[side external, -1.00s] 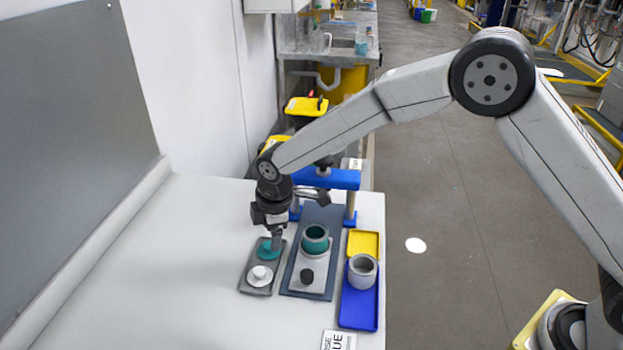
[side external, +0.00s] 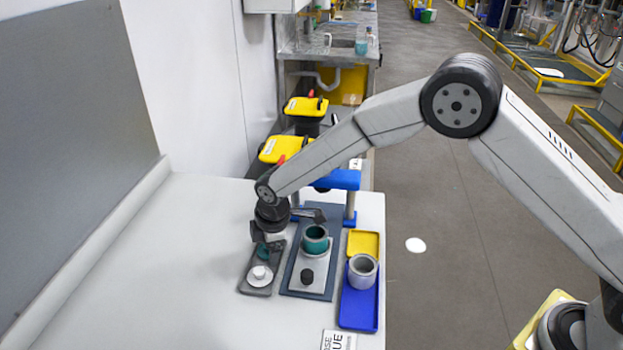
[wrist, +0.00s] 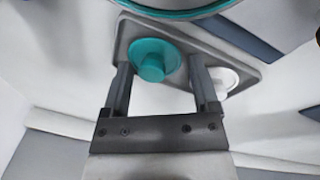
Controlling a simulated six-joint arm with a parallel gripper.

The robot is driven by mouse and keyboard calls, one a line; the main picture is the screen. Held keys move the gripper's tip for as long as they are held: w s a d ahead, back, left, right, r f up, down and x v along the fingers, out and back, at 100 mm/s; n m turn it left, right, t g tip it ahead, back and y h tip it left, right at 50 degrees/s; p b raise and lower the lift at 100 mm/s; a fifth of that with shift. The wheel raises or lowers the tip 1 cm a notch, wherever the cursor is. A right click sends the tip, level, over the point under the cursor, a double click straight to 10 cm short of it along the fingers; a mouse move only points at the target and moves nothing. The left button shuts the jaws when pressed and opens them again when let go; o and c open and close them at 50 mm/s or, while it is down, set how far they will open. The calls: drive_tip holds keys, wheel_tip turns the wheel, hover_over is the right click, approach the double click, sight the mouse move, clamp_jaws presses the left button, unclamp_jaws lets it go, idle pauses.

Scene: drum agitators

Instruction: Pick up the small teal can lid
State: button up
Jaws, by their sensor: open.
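The small teal can lid (side external: 263,252) with a raised knob lies on a narrow grey tray (side external: 249,283) on the white bench. In the side view, my gripper (side external: 262,238) is low over the tray's far end and partly hides the lid. In the wrist view, the teal lid (wrist: 152,62) appears between the two fingers of my open gripper (wrist: 161,68). The left finger is close to the lid's edge, with a wider gap on the right. I cannot tell the height of the fingertips above the tray.
A white lid (side external: 260,275) lies at the tray's near end. To the right are a teal can (side external: 315,238) on a dark mat (side external: 327,215) below a blue-topped frame (side external: 338,179), and a grey can (side external: 362,272) on a blue tray (side external: 358,312). The bench's left is clear.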

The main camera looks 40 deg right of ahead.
drive_tip(key=c, duration=1)
drive_tip(key=shift+r, duration=0.7)
drive_tip(key=s+r, duration=0.1)
drive_tip(key=r, duration=0.1)
drive_tip(key=s+d+r, duration=0.1)
drive_tip(key=s+r, duration=0.1)
drive_tip(key=r, duration=0.1)
drive_tip(key=s+r, duration=0.1)
drive_tip(key=r, duration=0.1)
drive_tip(key=shift+s+d+r, duration=0.3)
drive_tip(key=shift+s+r, duration=0.05)
drive_tip(key=shift+s, duration=0.05)
clamp_jaws()
unclamp_jaws()
drive_tip(key=s+r, duration=0.1)
drive_tip(key=s, duration=0.1)
drive_tip(key=s+d+r, duration=0.1)
drive_tip(key=s, duration=0.1)
drive_tip(key=s+d+r, duration=0.1)
drive_tip(key=s, duration=0.1)
drive_tip(key=shift+s+d, duration=0.2)
drive_tip(key=shift+s, duration=0.05)
drive_tip(key=shift+s+d+r, duration=0.2)
drive_tip(key=shift+s+r, duration=0.05)
drive_tip(key=shift+s, duration=0.25)
drive_tip(key=shift+s+d+r, duration=0.15)
drive_tip(key=shift+s+r, duration=0.05)
drive_tip(key=shift+s, duration=0.3)
clamp_jaws()
drive_tip(key=shift+w, duration=0.15)
